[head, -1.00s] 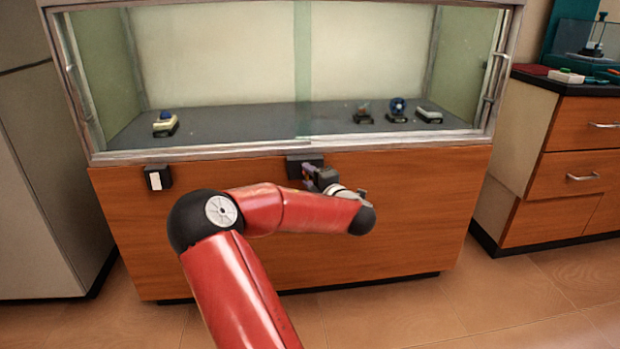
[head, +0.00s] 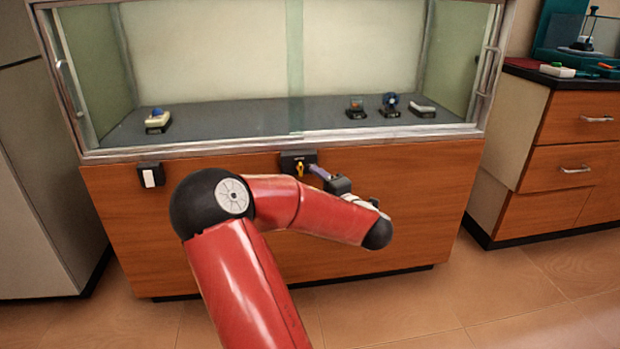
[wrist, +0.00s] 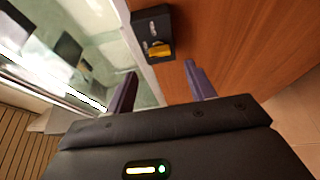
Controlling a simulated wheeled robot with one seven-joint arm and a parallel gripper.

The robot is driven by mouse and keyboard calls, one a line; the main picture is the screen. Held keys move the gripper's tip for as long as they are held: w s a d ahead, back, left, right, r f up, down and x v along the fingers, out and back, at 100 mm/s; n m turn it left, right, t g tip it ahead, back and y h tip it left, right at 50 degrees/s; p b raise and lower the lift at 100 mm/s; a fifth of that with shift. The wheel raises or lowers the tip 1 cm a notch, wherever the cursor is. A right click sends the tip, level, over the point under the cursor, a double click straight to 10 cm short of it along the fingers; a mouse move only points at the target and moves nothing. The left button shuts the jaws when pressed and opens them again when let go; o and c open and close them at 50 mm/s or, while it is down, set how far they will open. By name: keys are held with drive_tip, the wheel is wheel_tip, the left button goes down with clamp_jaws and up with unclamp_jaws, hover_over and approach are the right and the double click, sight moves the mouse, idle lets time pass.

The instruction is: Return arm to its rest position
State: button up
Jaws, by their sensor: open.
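My red arm reaches forward in front of the glass display case (head: 300,151). My gripper (head: 316,170) is at the arm's end, just right of a small black box with a yellow key-like piece (head: 300,170) on the case's wooden front. In the wrist view my gripper (wrist: 160,78) is open, its two purple fingers apart with nothing between them. The black box with the yellow piece (wrist: 160,48) lies beyond the fingertips and apart from them.
A small dark box with a white face (head: 150,176) is fixed to the case's front at left. Several small exhibits stand inside the case. A wooden drawer cabinet (head: 560,150) stands at right, a grey cabinet (head: 40,180) at left. Floor is free in front.

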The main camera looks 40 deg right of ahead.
drive_tip(key=shift+s+a, duration=0.1)
drive_tip(key=shift+s, duration=0.25)
idle(0.3)
drive_tip(key=s+a+r+m+g+p, duration=0.3)
drive_tip(key=a+m+g+p, duration=0.1)
drive_tip(key=a+m, duration=0.5)
drive_tip(key=s+a+r+m+g+p, duration=0.3)
drive_tip(key=a+r+m+g, duration=0.1)
drive_tip(key=a+m, duration=0.5)
drive_tip(key=s+a+r+n+g+y+p, duration=0.1)
drive_tip(key=s+a+g, duration=0.3)
drive_tip(key=s+a, duration=1)
drive_tip(key=shift+a+r+n+y+p, duration=0.3)
drive_tip(key=shift+a+r+y+p, duration=0.2)
drive_tip(key=shift+a+y+p, duration=0.3)
